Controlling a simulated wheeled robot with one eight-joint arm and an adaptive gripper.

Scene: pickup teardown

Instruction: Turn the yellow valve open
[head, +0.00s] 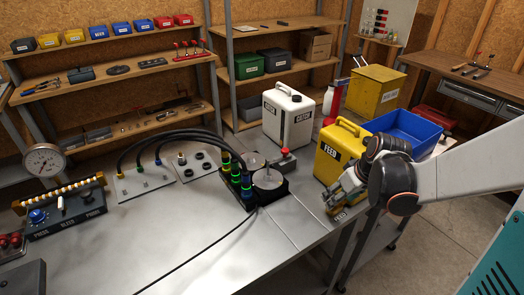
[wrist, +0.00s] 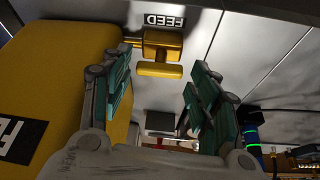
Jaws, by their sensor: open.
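The yellow valve (wrist: 160,48) shows in the wrist view as a yellow body with a crossbar handle (wrist: 159,70), beside an upside-down FEED label (wrist: 165,20). My gripper (wrist: 161,68) is open, with one finger on each side of the handle in that picture and a gap on both sides. I cannot tell how far the fingertips are from the valve in depth. In the head view my gripper (head: 343,193) is low over the bench's right edge, beside the yellow FEED jug (head: 331,163). It mostly hides the valve there.
The FEED jug (wrist: 50,85) fills the left of the wrist view, close to a finger. A white jug (head: 290,118), a black unit with a round metal top (head: 268,178) and hoses stand on the bench. A blue bin (head: 405,130) is behind my arm. The front bench surface is mostly clear.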

